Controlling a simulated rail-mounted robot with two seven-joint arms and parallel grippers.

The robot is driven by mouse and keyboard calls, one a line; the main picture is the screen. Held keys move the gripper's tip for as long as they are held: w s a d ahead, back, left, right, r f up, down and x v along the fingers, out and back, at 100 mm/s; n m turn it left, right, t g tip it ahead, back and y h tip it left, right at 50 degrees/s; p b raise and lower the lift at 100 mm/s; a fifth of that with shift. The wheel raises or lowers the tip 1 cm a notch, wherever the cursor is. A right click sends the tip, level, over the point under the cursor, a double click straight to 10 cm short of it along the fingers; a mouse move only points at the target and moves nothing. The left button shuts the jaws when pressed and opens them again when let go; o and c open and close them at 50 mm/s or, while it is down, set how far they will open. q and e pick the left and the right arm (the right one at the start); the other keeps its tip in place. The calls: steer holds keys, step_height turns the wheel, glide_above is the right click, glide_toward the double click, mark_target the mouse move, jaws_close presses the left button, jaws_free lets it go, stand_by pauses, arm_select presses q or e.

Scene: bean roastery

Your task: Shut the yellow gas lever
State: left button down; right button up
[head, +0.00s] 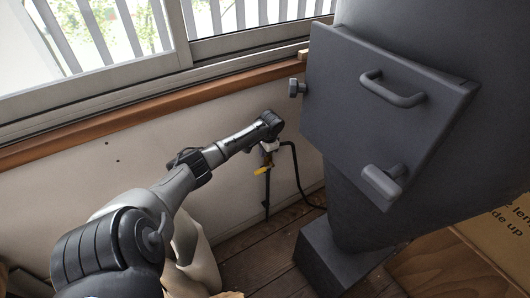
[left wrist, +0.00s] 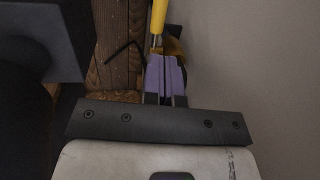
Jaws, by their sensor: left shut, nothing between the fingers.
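The yellow gas lever (head: 261,171) is low by the wall, just below my left gripper (head: 269,148). In the left wrist view the yellow lever (left wrist: 158,16) comes down from the top edge to just beyond the purple fingertips (left wrist: 165,62). The fingers are shut together and nothing shows between them. I cannot tell whether they touch the lever. A brass-coloured part (left wrist: 175,47) shows partly behind the fingertips. My right gripper is not in view.
A large dark grey roaster (head: 440,150) with handles stands to the right. A black hose (head: 298,172) runs from near the lever to the wooden floor (head: 262,258). The white wall (head: 95,165) and window are behind. Open floor lies left of the roaster's foot.

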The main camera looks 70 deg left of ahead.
mark_target(260, 170)
arm_select(q)
steer(key=f+b, duration=0.1)
steer(key=f, duration=0.2)
steer(key=a+f+b, duration=0.1)
steer(key=f+b, duration=0.1)
steer(key=f, duration=0.1)
steer(key=s+f+b, duration=0.1)
steer(key=f, duration=0.2)
steer(key=shift+s+a+f, duration=0.1)
steer(key=shift+a+f, duration=0.05)
steer(key=shift+f, duration=0.15)
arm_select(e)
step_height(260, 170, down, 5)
